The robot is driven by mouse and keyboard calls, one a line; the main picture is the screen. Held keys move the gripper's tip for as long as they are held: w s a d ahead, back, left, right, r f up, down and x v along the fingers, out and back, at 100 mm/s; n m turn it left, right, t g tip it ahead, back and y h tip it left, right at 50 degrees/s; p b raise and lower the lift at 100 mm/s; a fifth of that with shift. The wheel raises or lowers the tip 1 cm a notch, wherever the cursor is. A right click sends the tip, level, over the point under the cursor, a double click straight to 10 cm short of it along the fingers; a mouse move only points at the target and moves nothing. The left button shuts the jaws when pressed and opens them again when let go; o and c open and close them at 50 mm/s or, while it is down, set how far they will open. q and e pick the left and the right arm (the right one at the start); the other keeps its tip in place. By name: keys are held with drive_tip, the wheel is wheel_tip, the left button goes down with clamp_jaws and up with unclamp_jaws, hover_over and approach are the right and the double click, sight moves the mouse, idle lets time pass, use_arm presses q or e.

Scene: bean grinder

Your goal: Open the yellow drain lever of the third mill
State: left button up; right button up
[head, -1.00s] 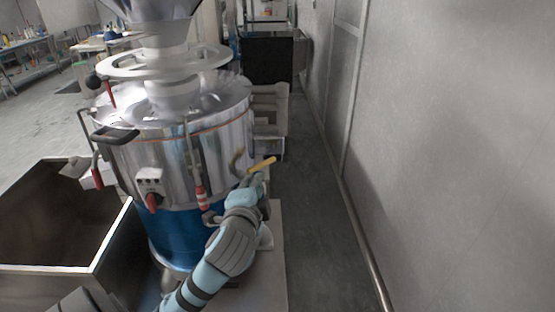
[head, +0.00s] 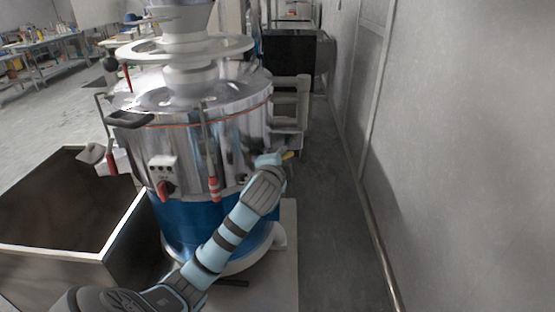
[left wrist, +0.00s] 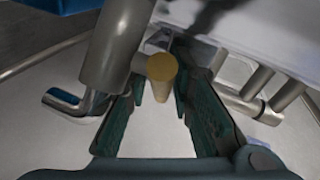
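The mill is a shiny steel drum (head: 190,145) with a blue base (head: 185,222), at the left of centre in the head view. Its yellow drain lever (head: 289,155) shows only as a small tip at the drum's right side, mostly hidden by my left gripper (head: 272,160). In the left wrist view the round yellow handle (left wrist: 162,68) points toward the camera, between the two dark green fingers of my left gripper (left wrist: 165,105). The fingers are spread with gaps on both sides of the handle. My right gripper is not in view.
An open steel bin (head: 120,235) stands left of the mill. A red-handled latch (head: 214,188) hangs on the drum's front, close to my left arm. Grey metal pipes (left wrist: 115,45) surround the handle. A grey wall (head: 460,150) bounds the right, with a clear floor strip beside it.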

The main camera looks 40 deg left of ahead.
use_arm(q)
drive_tip(key=shift+s+r, duration=0.1)
drive_tip(key=shift+s, duration=0.05)
drive_tip(key=shift+s+d+r, duration=0.1)
drive_tip(key=shift+d+r, duration=0.05)
drive_tip(key=shift+d, duration=0.05)
drive_tip(key=shift+c, duration=0.3)
drive_tip(key=c, duration=0.3)
clamp_jaws()
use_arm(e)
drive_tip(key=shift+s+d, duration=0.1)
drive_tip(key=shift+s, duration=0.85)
